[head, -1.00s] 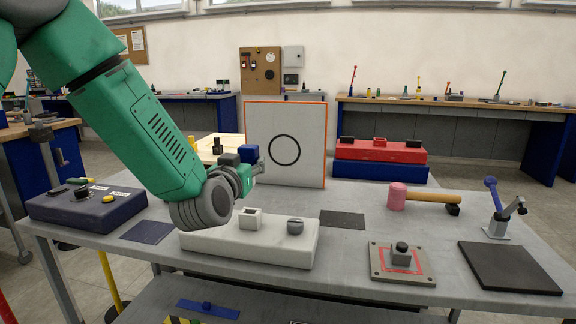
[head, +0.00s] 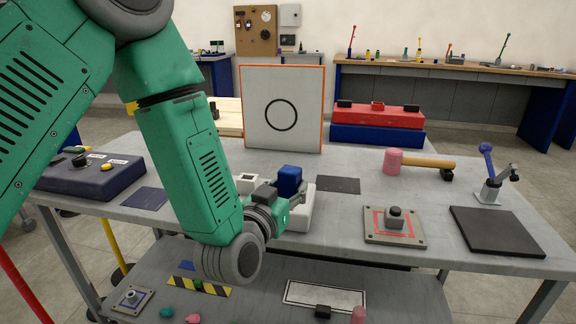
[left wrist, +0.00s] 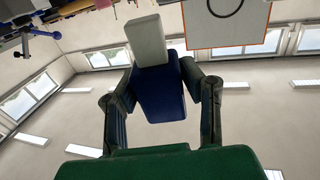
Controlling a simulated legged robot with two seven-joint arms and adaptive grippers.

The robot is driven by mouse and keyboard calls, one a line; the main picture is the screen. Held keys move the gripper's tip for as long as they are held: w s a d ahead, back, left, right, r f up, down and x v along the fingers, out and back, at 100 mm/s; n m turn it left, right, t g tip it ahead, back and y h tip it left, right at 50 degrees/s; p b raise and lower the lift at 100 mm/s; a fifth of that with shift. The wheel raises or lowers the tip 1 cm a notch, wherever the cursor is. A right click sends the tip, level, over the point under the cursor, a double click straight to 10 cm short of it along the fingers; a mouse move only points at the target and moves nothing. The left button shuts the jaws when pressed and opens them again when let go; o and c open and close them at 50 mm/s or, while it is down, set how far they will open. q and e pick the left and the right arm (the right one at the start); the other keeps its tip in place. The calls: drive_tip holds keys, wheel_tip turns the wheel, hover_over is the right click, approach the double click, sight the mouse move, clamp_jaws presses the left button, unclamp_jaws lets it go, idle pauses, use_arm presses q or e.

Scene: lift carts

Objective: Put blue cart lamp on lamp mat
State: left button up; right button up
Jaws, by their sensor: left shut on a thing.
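My left gripper (head: 286,199) is shut on a blue block with a pale grey part, which seems to be the blue cart lamp (head: 289,180). In the left wrist view, the blue lamp (left wrist: 158,92) sits between the two fingers (left wrist: 160,100), its pale part pointing away from the palm. In the head view it appears over the white box (head: 302,215) on the cart top; a gap below it cannot be judged. Two dark thin mats, one (head: 338,184) right of the lamp and one (head: 150,198) to the left, lie flat and bare. Which is the lamp mat is unclear. My right gripper is out of view.
A pink mallet (head: 393,161), a grey plate with a knob (head: 394,225), a black pad (head: 497,231) and a blue-handled clamp (head: 487,160) stand right. A white panel (head: 283,108) stands behind. A dark control box (head: 95,176) is at left. Small parts lie on the lower shelf.

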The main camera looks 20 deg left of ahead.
use_arm(q)
drive_tip(key=w+a+r+n+y+b, duration=0.1)
drive_tip(key=w+a+r+y, duration=0.1)
drive_tip(key=a+r, duration=0.2)
drive_tip(key=w+a+r+n+y+b, duration=0.1)
drive_tip(key=w+a+r+y, duration=0.1)
drive_tip(key=a, duration=0.7)
wheel_tip(320, 180, up, 2)
drive_tip(key=shift+w+a+r+n+g, duration=0.15)
drive_tip(key=shift+w+a+n+g, duration=0.2)
drive_tip(key=shift+w, duration=0.4)
wheel_tip(320, 180, down, 10)
drive_tip(key=b, duration=0.2)
drive_tip(key=shift+r+b, duration=0.1)
drive_tip(key=shift+b, duration=0.25)
drive_tip(key=shift+r, duration=0.1)
drive_tip(key=o, duration=1.2)
